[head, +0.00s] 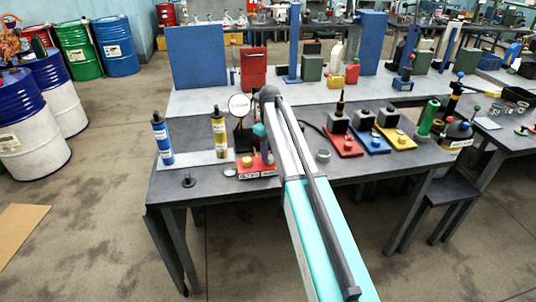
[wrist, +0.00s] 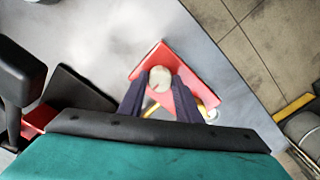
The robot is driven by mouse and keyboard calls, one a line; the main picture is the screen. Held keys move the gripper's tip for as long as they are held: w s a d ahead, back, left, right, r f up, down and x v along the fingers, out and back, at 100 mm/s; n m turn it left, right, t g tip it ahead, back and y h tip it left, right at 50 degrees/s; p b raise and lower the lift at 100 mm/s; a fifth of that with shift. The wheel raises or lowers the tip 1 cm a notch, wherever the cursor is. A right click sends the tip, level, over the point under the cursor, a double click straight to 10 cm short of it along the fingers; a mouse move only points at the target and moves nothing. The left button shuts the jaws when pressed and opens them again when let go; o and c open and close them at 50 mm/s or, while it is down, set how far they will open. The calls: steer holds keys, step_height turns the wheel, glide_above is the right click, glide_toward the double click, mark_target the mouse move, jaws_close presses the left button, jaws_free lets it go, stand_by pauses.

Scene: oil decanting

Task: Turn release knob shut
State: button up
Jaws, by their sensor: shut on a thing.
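In the wrist view a pale round knob (wrist: 160,78) stands on a red base plate (wrist: 147,66). It looks like the release knob. My gripper (wrist: 159,84) points down at it, with one dark finger on each side, shut on the knob. Yellow parts show beside and behind the fingers, largely hidden. In the head view my arm reaches over the table's front edge, and its end is over a red block (head: 262,172) with a label on its front.
A blue bottle (head: 162,140) and a yellow bottle (head: 219,134) stand left of the arm. A round white gauge (head: 239,105) is close behind it. Red, blue and yellow bases with dark blocks stand to the right. The grey table's (head: 165,197) front left corner is mostly clear.

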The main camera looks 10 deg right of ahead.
steer(key=o, duration=1.1)
steer(key=shift+c, duration=0.2)
steer(key=shift+r, duration=0.1)
step_height(320, 180, up, 14)
steer(key=b, duration=0.3)
steer(key=shift+f, duration=0.25)
